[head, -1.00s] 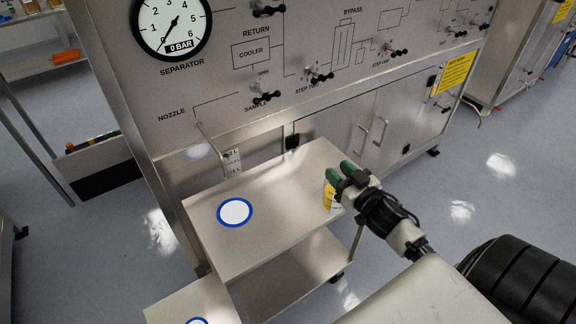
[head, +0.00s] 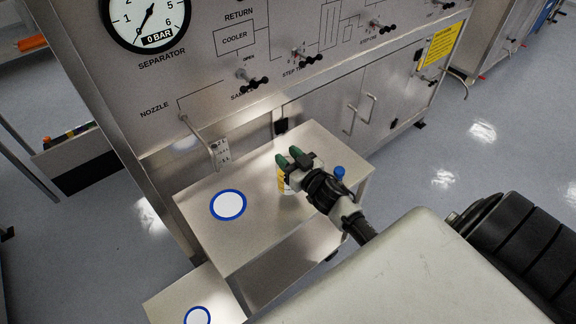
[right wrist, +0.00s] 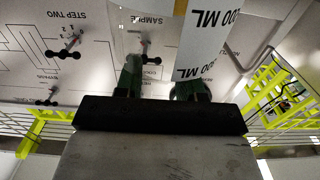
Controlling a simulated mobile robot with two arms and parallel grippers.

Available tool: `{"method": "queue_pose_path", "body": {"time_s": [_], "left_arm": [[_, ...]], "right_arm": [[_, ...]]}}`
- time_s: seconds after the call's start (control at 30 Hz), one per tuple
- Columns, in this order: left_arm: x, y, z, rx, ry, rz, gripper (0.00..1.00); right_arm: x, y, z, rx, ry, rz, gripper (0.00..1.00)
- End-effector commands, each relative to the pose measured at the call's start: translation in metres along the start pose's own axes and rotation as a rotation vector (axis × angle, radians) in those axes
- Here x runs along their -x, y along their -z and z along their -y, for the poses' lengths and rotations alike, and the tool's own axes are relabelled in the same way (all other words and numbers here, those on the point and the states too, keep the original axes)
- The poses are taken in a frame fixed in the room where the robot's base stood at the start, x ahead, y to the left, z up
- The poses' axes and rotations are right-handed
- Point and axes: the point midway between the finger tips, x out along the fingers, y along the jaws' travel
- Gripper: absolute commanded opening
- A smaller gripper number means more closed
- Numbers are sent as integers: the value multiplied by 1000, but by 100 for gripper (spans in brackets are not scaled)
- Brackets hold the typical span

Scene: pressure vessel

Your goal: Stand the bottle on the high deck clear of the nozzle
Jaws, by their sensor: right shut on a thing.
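The high deck (head: 258,240) is the upper steel shelf, with a blue-ringed white disc (head: 228,205) on it. The bottle (head: 284,183), pale with a yellow band, is mostly hidden by my right gripper (head: 289,157). That gripper is shut on it from the right, over the right half of the deck; I cannot tell whether its base touches. The nozzle (head: 199,137) is a thin pipe from the panel above the back left of the deck, with the bottle apart to its right. In the right wrist view, the green fingertips (right wrist: 160,88) show near "200 ML" lettering. My left gripper is out of view.
A lower deck with another ringed disc (head: 198,317) is at bottom left. The panel with valves and a gauge (head: 150,18) reading 0 BAR rises behind. The deck's front left is clear.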

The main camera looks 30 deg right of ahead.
Motion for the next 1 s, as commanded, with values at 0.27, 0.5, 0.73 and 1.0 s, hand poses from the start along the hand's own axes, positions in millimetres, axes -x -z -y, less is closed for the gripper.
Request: {"method": "queue_pose_path", "body": {"time_s": [0.27, 0.5, 0.73, 1.0], "left_arm": [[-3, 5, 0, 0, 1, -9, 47], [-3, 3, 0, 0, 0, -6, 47], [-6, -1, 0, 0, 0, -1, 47], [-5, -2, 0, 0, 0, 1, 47]], "right_arm": [[-1, -36, 0, -3, -3, 1, 0], [-1, -40, 0, 0, 0, 0, 0], [0, -44, 0, 0, -1, 1, 42], [0, -43, 0, 0, -1, 1, 64]]}}
